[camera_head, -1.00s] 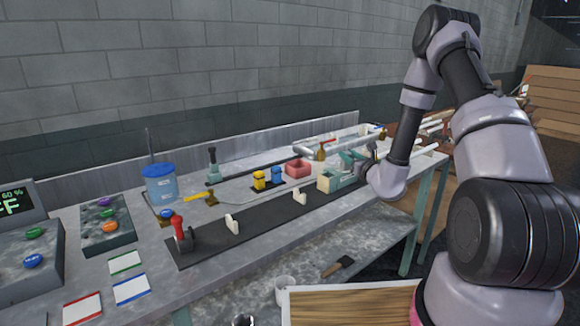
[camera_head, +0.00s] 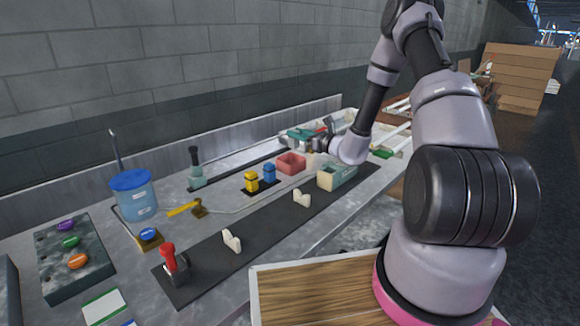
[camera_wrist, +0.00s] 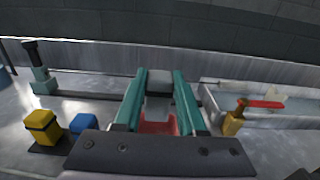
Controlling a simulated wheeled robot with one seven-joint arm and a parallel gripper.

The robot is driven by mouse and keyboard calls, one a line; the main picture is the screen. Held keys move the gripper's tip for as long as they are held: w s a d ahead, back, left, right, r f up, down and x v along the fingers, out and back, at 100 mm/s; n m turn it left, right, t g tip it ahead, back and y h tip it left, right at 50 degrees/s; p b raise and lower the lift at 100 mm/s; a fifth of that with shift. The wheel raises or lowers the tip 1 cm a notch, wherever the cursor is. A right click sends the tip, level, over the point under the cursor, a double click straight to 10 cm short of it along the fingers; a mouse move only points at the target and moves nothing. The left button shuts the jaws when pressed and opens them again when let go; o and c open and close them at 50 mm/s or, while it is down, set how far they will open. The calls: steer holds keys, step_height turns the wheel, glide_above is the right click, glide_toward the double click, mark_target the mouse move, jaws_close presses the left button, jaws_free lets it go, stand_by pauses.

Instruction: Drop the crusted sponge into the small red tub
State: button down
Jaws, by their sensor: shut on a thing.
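The small red tub (camera_head: 291,163) stands on the bench, behind the black strip. My gripper (camera_head: 302,134) is above the bench, slightly right of and beyond the tub in the head view. Its teal fingers are shut on a greyish block, the sponge (camera_wrist: 159,82), between the fingertips in the wrist view. Its crust cannot be made out, and in the head view I cannot pick it out clearly. Part of the red tub (camera_wrist: 158,127) shows below the sponge, between the fingers; the rest is hidden by my gripper.
A cream and green box (camera_head: 337,177) stands right of the tub. A yellow block (camera_head: 251,183) and a blue block (camera_head: 269,174) stand left of it. A brass valve with a red handle (camera_wrist: 236,119) is right of my fingers. A grey wall rises behind the bench.

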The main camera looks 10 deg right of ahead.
steer(key=shift+f, duration=1.15)
steer(key=shift+c, duration=2)
jaws_free()
steer(key=shift+s+d, duration=0.1)
steer(key=v, duration=1)
steer(key=shift+s+d, duration=0.2)
steer(key=shift+s, duration=0.1)
steer(key=shift+r, duration=0.1)
